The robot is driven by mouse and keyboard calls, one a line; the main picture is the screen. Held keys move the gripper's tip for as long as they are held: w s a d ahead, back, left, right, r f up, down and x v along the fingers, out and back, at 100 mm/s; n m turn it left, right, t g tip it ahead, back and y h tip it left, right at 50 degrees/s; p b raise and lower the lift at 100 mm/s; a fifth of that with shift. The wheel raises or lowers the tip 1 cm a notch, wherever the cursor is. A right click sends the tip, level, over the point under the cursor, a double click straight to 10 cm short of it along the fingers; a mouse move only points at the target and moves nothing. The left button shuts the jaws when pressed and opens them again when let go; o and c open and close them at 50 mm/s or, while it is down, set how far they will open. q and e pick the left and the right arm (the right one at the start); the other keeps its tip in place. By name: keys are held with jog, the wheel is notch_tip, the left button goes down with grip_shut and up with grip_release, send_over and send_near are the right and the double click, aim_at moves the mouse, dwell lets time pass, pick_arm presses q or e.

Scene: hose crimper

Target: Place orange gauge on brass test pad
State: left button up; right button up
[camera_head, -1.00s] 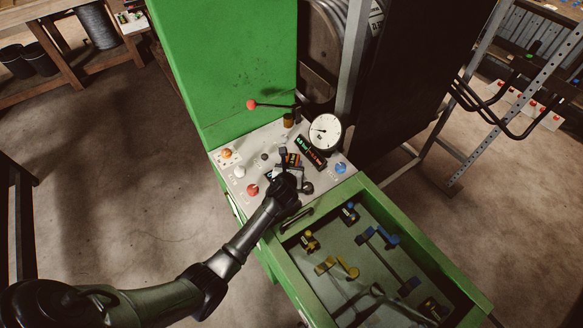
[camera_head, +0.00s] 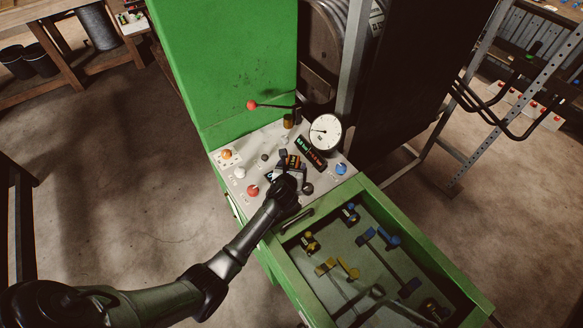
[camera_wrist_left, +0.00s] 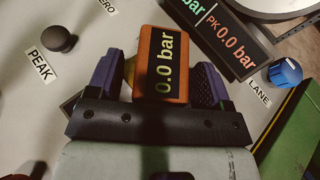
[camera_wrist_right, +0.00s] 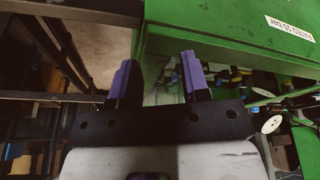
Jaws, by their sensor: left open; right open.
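The orange gauge (camera_wrist_left: 163,62), a block with a dark face reading 0.0 bar, sits between the two fingers of my left gripper (camera_wrist_left: 157,78) in the left wrist view. The fingers are open on either side of it. In the head view my left gripper (camera_head: 287,174) is over the grey control panel and the gauge (camera_head: 291,161) partly shows past it. My right gripper (camera_wrist_right: 157,76) is open and empty in the right wrist view. A small brass-coloured piece (camera_head: 289,121) stands near the red-knobbed lever; I cannot tell whether it is the brass test pad.
The panel (camera_head: 220,172) carries a red knob (camera_head: 252,190), a blue knob (camera_head: 340,168), a round dial (camera_head: 325,131) and a twin readout (camera_wrist_left: 228,35). A red-knobbed lever (camera_head: 252,105) rises behind. An open green drawer (camera_head: 441,261) with several blue and yellow tools lies in front.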

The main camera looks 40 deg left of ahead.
pick_arm(q)
jog(key=shift+s+r, duration=0.1)
jog(key=shift+r, duration=0.2)
pick_arm(e)
jog(key=shift+r, duration=0.15)
pick_arm(q)
jog(key=p+v, duration=0.2)
jog(key=v, duration=0.9)
jog(key=shift+s+d+r, duration=0.1)
jog(key=shift+s+d, duration=0.05)
jog(key=shift+s, duration=0.15)
pick_arm(e)
notch_tip(320, 180, up, 2)
